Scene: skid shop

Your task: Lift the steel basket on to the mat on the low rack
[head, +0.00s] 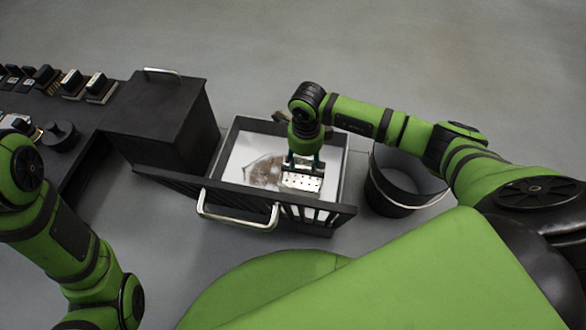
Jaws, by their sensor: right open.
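The steel basket (302,184) is a small, shiny box with holes in its side. It sits inside a dark, open bin (348,165) with a pale interior, near the bin's right front part. My right gripper (304,166) points down over the basket, with its fingers at the basket's upper edge. Its jaws are open; whether they touch the basket I cannot tell. My left arm is at the left edge and its gripper is out of view. I cannot make out a mat or tell which structure is the low rack.
A front panel with a silver bar handle (238,219) borders the bin. A dark box (165,115) stands left of it. A dark bench (75,130) with several small items runs to the left edge. A black bucket (392,205) stands on the right. Grey floor behind is clear.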

